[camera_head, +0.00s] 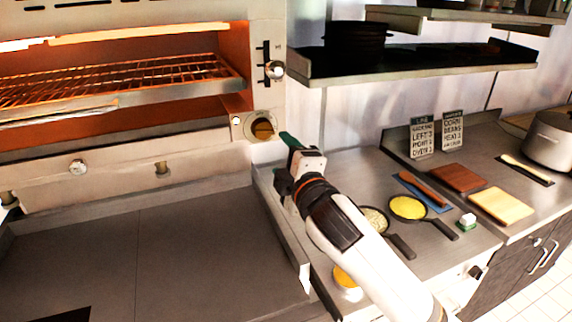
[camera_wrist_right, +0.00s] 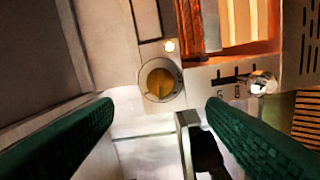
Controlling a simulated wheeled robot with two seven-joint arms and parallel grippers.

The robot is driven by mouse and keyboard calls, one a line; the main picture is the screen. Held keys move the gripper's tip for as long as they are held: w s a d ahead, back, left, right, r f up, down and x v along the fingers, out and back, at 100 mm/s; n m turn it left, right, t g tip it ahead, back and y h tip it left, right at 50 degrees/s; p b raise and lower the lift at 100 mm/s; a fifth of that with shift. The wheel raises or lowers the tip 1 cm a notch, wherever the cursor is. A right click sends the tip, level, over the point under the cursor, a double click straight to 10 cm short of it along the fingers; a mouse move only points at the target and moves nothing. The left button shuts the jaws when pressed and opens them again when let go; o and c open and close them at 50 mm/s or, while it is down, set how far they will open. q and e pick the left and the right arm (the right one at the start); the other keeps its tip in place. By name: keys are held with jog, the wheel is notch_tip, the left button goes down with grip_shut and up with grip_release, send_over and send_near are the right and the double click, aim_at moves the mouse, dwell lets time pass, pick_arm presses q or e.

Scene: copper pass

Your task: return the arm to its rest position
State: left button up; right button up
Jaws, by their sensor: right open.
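My right arm (camera_head: 365,250) reaches from the bottom right up to the oven's right side. My right gripper (camera_head: 288,140) is open and empty, its green fingers spread wide in the right wrist view (camera_wrist_right: 160,112). It is just right of the yellow oven knob (camera_head: 262,129). In the right wrist view the knob (camera_wrist_right: 160,80) lies beyond the gap between the fingertips, and nothing is held. My left gripper is not in view.
The oven (camera_head: 120,165) has a glowing rack (camera_head: 130,80). Right of the arm, the steel counter (camera_head: 345,150) holds two pans with food (camera_head: 408,207), boards (camera_head: 456,178), signs (camera_head: 453,135) and a pot (camera_head: 550,140). A shelf (camera_head: 420,65) hangs above. The grey surface (camera_head: 190,250) at left is mostly clear.

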jog(key=shift+s+d, duration=0.1)
jog(key=shift+s, duration=0.2)
jog(key=shift+f, duration=0.1)
